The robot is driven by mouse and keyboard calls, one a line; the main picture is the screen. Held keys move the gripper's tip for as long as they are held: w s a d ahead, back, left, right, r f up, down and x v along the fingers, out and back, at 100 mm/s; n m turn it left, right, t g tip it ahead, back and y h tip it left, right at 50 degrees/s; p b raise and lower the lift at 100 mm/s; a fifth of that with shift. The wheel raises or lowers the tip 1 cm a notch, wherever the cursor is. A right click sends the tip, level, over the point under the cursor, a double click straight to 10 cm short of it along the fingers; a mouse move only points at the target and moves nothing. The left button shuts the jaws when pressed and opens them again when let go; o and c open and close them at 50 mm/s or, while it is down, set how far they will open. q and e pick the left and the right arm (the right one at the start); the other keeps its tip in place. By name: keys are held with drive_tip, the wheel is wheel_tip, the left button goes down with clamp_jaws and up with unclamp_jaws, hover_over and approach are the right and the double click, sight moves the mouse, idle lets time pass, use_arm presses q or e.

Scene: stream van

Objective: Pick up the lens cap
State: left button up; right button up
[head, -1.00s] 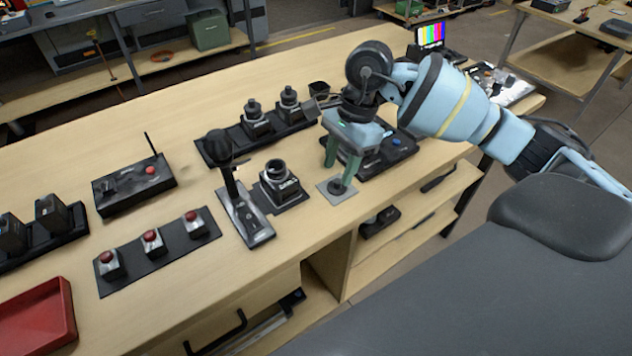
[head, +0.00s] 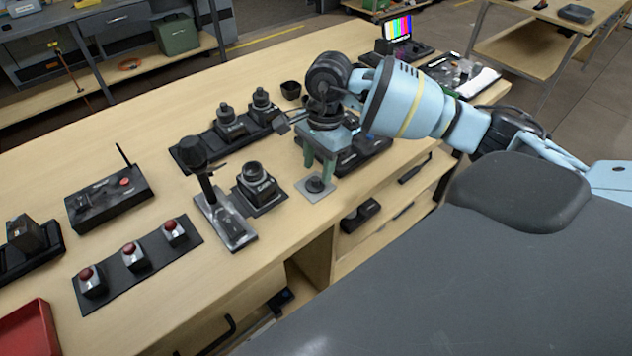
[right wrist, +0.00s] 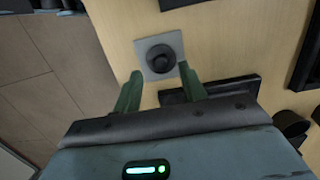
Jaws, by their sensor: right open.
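The lens cap (head: 316,184) is a small black round piece with a raised middle. It lies on a grey square pad (head: 309,194) near the front edge of the bench, right of a camera on a black mat. My right gripper (head: 317,170) is over the cap with its green fingers pointing down. In the right wrist view the cap (right wrist: 161,59) sits on the pad (right wrist: 149,73) just beyond the open fingertips (right wrist: 160,71), roughly between them. The fingers hold nothing. The exact height of the tips above the pad is hard to tell. My left gripper is out of view.
A camera (head: 256,187) and a stand with a black head (head: 228,222) are left of the cap. Behind are a black strip with two cameras (head: 230,124) and a dark panel (head: 365,154). Red-button boxes (head: 135,257) are further left. Bare bench surrounds the pad's front.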

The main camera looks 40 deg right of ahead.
sight(315, 182)
drive_tip(key=shift+a+f, duration=0.15)
drive_tip(key=shift+f, duration=0.55)
drive_tip(key=shift+a+f, duration=0.1)
drive_tip(key=shift+f, duration=0.6)
clamp_jaws()
drive_tip(key=shift+r, duration=0.1)
